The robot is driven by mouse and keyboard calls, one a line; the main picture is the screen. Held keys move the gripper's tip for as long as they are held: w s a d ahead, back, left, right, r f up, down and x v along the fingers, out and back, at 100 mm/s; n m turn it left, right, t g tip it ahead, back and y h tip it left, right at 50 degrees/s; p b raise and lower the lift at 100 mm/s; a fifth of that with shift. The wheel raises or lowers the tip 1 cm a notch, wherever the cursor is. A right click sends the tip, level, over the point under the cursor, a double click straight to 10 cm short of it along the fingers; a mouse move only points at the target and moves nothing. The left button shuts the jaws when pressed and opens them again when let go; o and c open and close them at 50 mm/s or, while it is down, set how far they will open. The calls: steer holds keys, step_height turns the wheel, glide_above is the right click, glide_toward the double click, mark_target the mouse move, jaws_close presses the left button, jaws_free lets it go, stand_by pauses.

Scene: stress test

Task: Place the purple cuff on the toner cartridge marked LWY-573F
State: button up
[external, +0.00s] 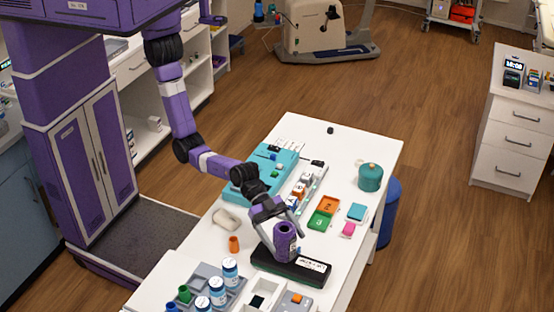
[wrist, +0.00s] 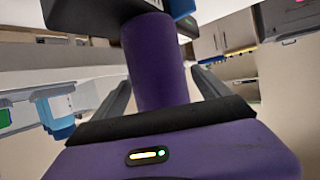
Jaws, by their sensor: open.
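The purple cuff (external: 286,243) is a cylinder with a dark opening at the top. It stands upright on the black toner cartridge (external: 262,257) and appears to touch it. The cartridge has a white label whose text is too small to read surely. My gripper (external: 284,232) is open, with its fingers on either side of the cuff. In the wrist view the cuff (wrist: 158,62) rises between the spread fingers, and the dark cartridge (wrist: 85,12) lies at its far end. Finger contact with the cuff is not visible.
A grey rack (external: 238,285) with blue-labelled bottles stands at the near left. An orange cup (external: 234,244) and a pale rounded item (external: 227,219) lie left of the cartridge. Orange and green trays (external: 320,220) and a teal pot (external: 370,177) are further back. The white table is clear at the right front.

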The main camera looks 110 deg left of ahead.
steer(key=v, duration=1.2)
steer(key=shift+r, duration=0.15)
step_height(320, 180, up, 5)
steer(key=t, duration=0.2)
steer(key=s+a+f+n+t, duration=0.15)
steer(key=s+a+t, duration=0.25)
steer(key=s+a, duration=0.45)
steer(key=s+a+f+n+g+y, duration=0.1)
steer(key=s+a+y, duration=0.1)
steer(key=s+a, duration=0.3)
steer(key=s+a+f+n+y, duration=0.2)
steer(key=s+a, duration=0.4)
steer(key=s, duration=0.7)
steer(key=s+a+f+n+g+y, duration=0.1)
steer(key=s+a+f+y, duration=0.1)
steer(key=s+a, duration=0.4)
steer(key=s+y, duration=0.1)
steer(key=s, duration=0.2)
steer(key=shift+a+n+g, duration=0.15)
steer(key=shift+n+g, duration=0.15)
steer(key=shift+n, duration=0.05)
